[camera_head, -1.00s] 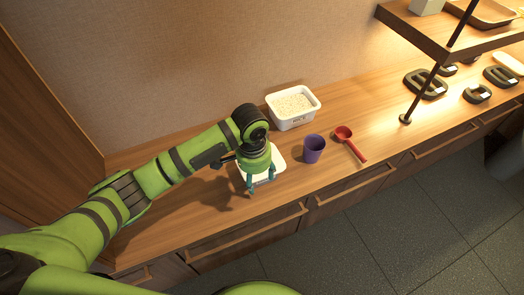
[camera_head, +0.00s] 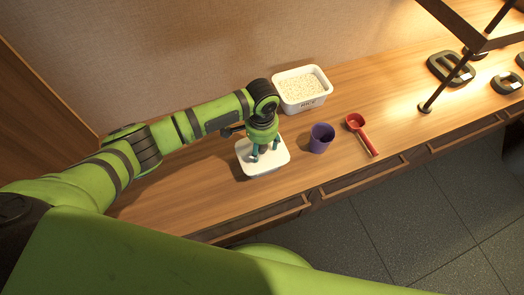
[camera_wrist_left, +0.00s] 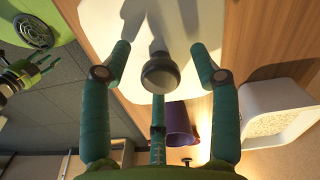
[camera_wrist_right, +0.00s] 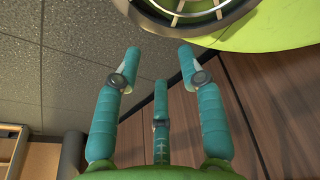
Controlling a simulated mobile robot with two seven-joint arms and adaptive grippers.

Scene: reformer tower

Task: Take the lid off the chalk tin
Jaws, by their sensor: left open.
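The chalk tin (camera_head: 248,166) looks like a low white box with a flat white lid, standing on the wooden counter. In the left wrist view the lid (camera_wrist_left: 108,20) fills the top, with a round dark grey knob (camera_wrist_left: 160,74) on it. My left gripper (camera_head: 265,152) points down over the lid. In its wrist view the left gripper (camera_wrist_left: 160,58) is open, its fingers spread around the knob; contact with it cannot be told. My right gripper (camera_wrist_right: 160,62) is open and empty, away from the counter, with floor and drawer fronts beyond it.
A white tub of pale grains (camera_head: 301,90) stands behind the tin. A purple cup (camera_head: 321,138) and a red scoop (camera_head: 361,132) are to its right. A shelf post (camera_head: 445,80) and dark weights (camera_head: 451,70) are farther right. The counter left of the tin is clear.

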